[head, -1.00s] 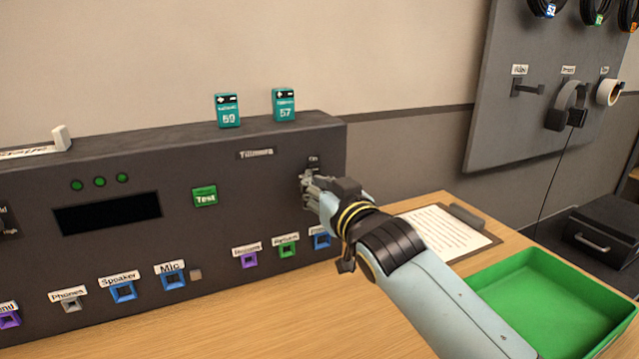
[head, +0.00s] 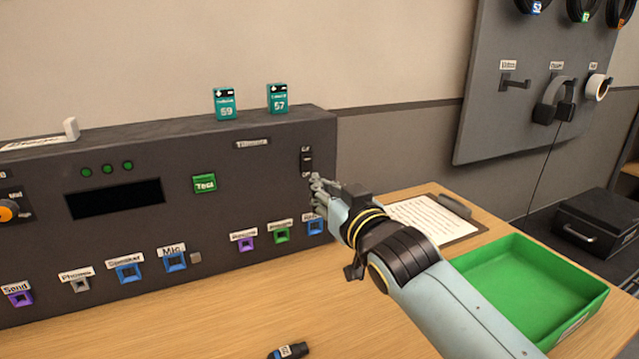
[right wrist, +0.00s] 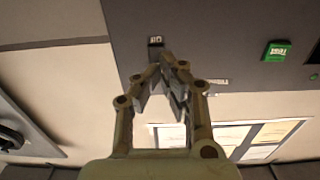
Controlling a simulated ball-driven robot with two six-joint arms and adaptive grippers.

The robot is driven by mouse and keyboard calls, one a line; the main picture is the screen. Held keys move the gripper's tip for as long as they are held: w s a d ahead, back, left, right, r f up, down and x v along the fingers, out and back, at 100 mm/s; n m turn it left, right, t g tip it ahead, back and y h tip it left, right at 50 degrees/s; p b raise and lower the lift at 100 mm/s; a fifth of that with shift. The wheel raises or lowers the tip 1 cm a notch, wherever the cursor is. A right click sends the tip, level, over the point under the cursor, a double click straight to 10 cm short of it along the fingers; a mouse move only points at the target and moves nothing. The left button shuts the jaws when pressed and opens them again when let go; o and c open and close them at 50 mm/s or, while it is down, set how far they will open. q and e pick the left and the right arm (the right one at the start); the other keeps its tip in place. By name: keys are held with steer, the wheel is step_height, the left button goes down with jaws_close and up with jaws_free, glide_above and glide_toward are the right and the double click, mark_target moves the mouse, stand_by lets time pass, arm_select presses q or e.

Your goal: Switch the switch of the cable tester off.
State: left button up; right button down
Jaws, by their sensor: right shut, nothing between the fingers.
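The cable tester (head: 225,215) is a long dark box standing along the wall. Its switch (head: 306,161) is a small dark rocker near the right end of the front face, with small labels above and below it; its position is too small to tell. My right gripper (head: 316,182) is just below the switch, by the front face, and it is shut and empty. In the right wrist view the shut fingertips (right wrist: 168,60) are close to the dark panel, just beside a small white label (right wrist: 155,40). My left gripper is not in view.
A green Test button (head: 204,184) and a row of coloured sockets (head: 176,261) are on the same face. Two teal boxes (head: 277,99) stand on top. A clipboard (head: 425,222) and a green tray (head: 530,290) lie to the right. A black connector (head: 288,351) lies in front.

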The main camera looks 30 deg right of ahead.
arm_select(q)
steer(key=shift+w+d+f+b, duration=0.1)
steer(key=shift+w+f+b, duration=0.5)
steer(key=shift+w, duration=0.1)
arm_select(e)
steer(key=s, duration=0.7)
steer(key=shift+s+a+f, duration=0.25)
steer(key=shift+f, duration=0.05)
steer(key=shift+s+f, duration=0.1)
